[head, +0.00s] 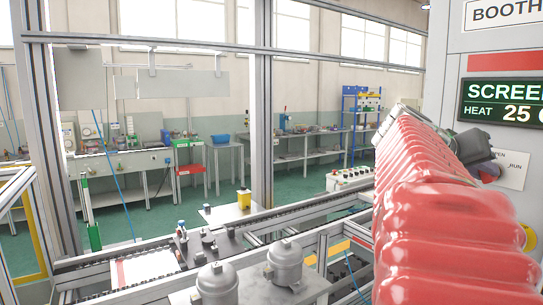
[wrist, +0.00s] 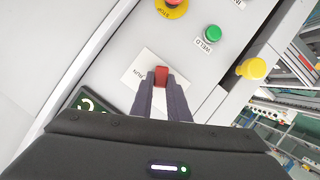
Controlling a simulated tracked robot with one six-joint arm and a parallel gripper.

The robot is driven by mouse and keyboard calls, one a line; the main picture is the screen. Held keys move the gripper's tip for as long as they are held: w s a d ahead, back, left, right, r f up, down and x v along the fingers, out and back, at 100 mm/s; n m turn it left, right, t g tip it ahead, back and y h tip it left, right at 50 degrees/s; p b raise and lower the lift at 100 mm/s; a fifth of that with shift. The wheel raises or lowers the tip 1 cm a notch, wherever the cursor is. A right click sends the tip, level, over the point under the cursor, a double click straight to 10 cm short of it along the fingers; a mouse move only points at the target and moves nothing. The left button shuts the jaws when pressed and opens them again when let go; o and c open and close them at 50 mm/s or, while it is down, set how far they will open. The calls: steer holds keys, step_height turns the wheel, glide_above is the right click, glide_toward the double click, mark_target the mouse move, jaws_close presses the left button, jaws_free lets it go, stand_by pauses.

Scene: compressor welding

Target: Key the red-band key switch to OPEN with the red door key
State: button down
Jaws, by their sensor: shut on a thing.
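In the wrist view my gripper (wrist: 165,82) is shut on the red door key (wrist: 162,75), whose red head shows between the fingertips. The key is over a white label plate (wrist: 140,64) on the grey panel, with RUN readable at its left. The key switch itself is hidden behind the key and fingers, so I cannot tell how deep the key sits or which way the switch is turned. In the head view the red-sleeved arm reaches to the panel, and the plate (head: 514,166) shows OPEN and RUN beside my gripper. The fingertips are mostly hidden there.
On the panel, a green WELD button (wrist: 212,33), a red STOP button (wrist: 172,4) and a yellow knob (wrist: 253,69) are near the gripper. A screen (head: 503,101) reads HEAT 25. Grey compressors (head: 286,262) stand on the line at lower middle.

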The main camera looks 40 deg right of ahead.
steer(key=shift+w, duration=0.1)
steer(key=n, duration=0.1)
steer(key=n+g, duration=0.2)
steer(key=n, duration=0.1)
steer(key=shift+w+f+h, duration=0.25)
steer(key=shift+h, duration=0.15)
steer(key=n+g, duration=0.1)
steer(key=n, duration=0.1)
steer(key=n+g+h, duration=0.1)
steer(key=n, duration=0.2)
steer(key=shift+w+d+f, duration=0.1)
steer(key=shift+f, duration=0.3)
steer(key=c, duration=1.6)
jaws_free()
steer(key=shift+c, duration=0.2)
